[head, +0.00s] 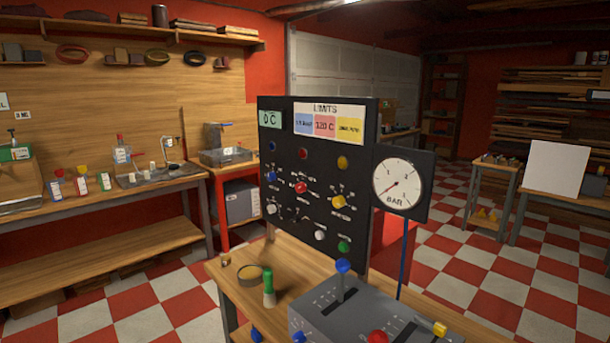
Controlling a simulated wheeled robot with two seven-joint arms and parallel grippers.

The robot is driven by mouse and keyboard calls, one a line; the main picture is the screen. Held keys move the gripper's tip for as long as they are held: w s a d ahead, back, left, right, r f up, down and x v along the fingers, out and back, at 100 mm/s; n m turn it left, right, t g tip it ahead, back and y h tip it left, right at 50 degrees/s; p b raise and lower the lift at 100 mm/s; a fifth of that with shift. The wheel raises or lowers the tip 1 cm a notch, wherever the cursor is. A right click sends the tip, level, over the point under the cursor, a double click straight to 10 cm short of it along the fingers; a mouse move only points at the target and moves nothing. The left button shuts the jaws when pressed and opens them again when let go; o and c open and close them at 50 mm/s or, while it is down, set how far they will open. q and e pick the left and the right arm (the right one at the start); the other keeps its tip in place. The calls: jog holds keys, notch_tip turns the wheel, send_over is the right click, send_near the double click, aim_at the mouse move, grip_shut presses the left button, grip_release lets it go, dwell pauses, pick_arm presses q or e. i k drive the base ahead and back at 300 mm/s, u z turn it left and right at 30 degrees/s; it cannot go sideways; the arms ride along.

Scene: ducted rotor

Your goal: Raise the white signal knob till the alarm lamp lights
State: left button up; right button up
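A black upright panel (262,225) stands on a wooden bench. It carries two white round controls: one at the lower left (271,209) among dial marks, and one at the lower middle (320,235). I cannot tell which is the signal knob, as the labels are too small to read. Blue (270,176), red (301,188) and yellow (338,201) knobs sit above them, and a green one (344,246) is at the lower right. Along the upper row are dark blue (272,146), dark red (302,152) and yellow (342,162) lamps; none clearly glows. Neither gripper is in view.
A round BAR gauge (398,184) is at the panel's right. A grey lever box (330,315) with blue, red and yellow handles stands in front on the bench (245,308).

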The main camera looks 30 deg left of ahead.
aim_at(272, 208)
jog(key=z, duration=3.1)
jog(key=k, duration=1.5)
jog(key=u, duration=1.9)
